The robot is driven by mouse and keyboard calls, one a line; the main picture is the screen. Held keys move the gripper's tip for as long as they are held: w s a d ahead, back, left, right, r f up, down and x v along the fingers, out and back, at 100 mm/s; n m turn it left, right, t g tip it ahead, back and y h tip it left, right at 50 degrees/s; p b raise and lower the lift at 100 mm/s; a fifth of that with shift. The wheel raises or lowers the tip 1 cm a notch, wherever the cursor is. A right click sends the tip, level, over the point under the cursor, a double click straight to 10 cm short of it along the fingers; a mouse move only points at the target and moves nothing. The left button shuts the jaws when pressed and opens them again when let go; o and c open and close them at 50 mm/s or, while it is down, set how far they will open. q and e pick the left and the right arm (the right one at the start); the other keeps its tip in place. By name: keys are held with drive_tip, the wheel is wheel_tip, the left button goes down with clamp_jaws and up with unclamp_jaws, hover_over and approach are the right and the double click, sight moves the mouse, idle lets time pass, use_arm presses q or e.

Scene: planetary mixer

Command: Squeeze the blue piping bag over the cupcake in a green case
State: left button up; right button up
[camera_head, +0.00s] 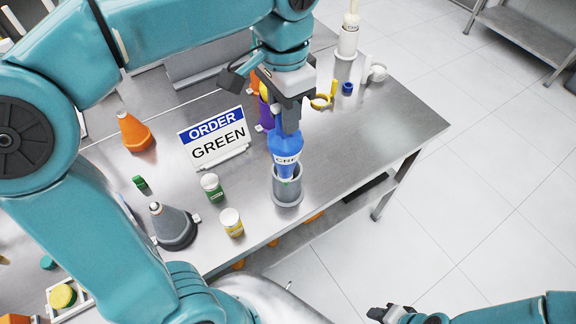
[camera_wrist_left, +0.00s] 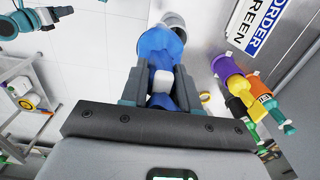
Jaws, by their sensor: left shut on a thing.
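My left gripper (camera_head: 287,122) is shut on the blue piping bag (camera_head: 285,150), which hangs upright, nozzle end down. The bag's lower end is at the mouth of a grey cylindrical holder (camera_head: 288,190); whether it is inside or just above, I cannot tell. The left wrist view shows the blue bag (camera_wrist_left: 160,42) between the fingers of my left gripper (camera_wrist_left: 162,88). I cannot make out a cupcake in a green case for certain. A yellow-topped item (camera_head: 62,297) sits in a tray at the lower left. My right gripper (camera_head: 385,313) is at the bottom right, away from the table.
A sign (camera_head: 215,140) reading ORDER GREEN stands left of the bag. A green-labelled jar (camera_head: 212,187), a yellow-labelled jar (camera_head: 231,222), a grey cone (camera_head: 172,228) and an orange cone (camera_head: 134,132) stand on the table. A purple bag (camera_wrist_left: 230,75) is near the sign.

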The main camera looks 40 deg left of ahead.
use_arm(q)
drive_tip(key=shift+s+d, duration=0.45)
drive_tip(key=shift+s, duration=0.35)
drive_tip(key=s+d+b, duration=0.1)
drive_tip(key=s+d, duration=0.3)
drive_tip(key=s, duration=0.2)
drive_tip(key=shift+s, duration=0.4)
drive_tip(key=shift+d, duration=0.1)
idle(0.7)
